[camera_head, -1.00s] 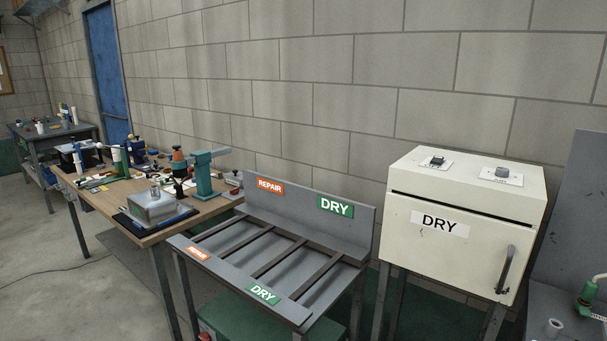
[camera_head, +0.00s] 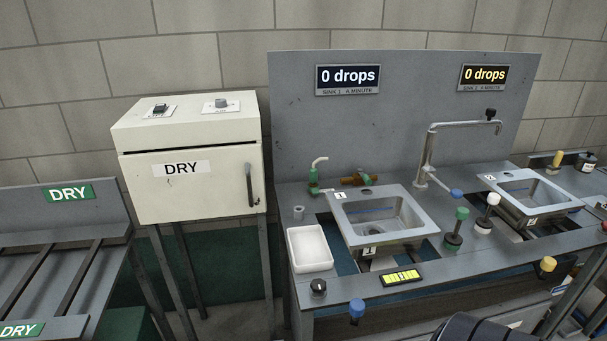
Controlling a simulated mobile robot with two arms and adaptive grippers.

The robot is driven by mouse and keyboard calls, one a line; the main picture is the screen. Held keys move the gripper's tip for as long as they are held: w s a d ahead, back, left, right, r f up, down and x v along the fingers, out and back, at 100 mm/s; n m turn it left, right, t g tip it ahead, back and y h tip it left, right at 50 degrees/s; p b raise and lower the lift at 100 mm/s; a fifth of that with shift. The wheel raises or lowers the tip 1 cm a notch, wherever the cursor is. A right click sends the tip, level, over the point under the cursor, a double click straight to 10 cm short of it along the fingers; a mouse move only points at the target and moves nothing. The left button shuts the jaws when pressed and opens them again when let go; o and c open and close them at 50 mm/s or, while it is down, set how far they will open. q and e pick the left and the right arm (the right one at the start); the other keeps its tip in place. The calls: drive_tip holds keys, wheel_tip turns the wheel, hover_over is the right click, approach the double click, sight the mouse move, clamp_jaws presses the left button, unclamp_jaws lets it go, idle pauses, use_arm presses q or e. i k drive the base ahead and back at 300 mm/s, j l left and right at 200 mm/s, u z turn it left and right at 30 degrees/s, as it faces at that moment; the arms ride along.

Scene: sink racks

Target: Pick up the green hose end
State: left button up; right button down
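A small green fitting (camera_head: 313,187) with a pale bent tube on top stands at the back left of the sink bench. I cannot tell whether it is the green hose end. A brass valve piece (camera_head: 354,180) with a green part lies to its right. A green-topped stopper (camera_head: 455,232) stands on the bench right of sink 1. Neither of my grippers is in view. A dark rounded part, which I cannot identify, shows at the bottom edge.
Sink 1 (camera_head: 345,232) and sink 2 (camera_head: 514,205) sit in the grey bench, with a tap (camera_head: 430,150) between them. A white tray (camera_head: 309,264) lies at left. The DRY cabinet (camera_head: 222,187) and DRY rack (camera_head: 92,241) stand further left.

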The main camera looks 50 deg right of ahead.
sight(313, 172)
drive_tip(key=z, duration=1.55)
drive_tip(key=i+l+u, duration=0.2)
drive_tip(key=l+u, duration=0.25)
drive_tip(key=i+l+u, duration=0.1)
drive_tip(key=l+u, duration=0.25)
drive_tip(key=u, duration=0.15)
drive_tip(key=l+u, duration=0.45)
